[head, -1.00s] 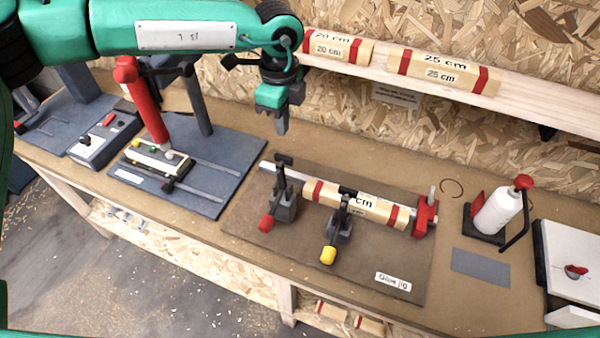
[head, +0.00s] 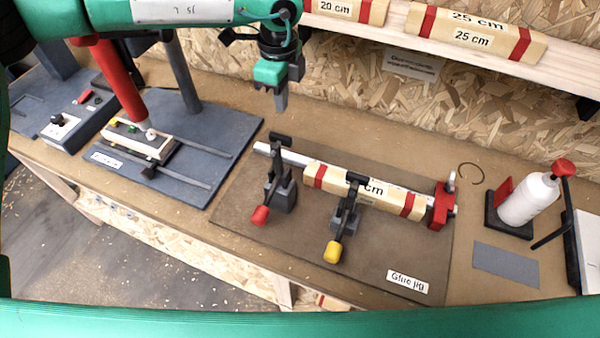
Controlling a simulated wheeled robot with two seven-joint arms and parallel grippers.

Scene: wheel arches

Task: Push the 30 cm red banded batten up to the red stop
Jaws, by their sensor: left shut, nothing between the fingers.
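The red banded batten (head: 337,181) lies in the glue jig (head: 235,205), pale wood with a red band near each end. A clamp covers part of its label, so only "cm" reads. Its right end is close to the red stop (head: 440,206); I cannot tell whether they touch. A pale bar (head: 268,151) runs out past its left end. My left gripper (head: 281,101) is shut and empty, pointing down above and behind the jig's left end, clear of the batten. My right gripper is not in view.
A red-handled clamp (head: 281,190) and a yellow-handled clamp (head: 345,217) stand along the batten's front. A glue bottle (head: 528,200) stands to the right. A drill-press-like station (head: 185,160) is at left. A shelf with 20 cm (head: 345,9) and 25 cm (head: 473,32) battens runs behind.

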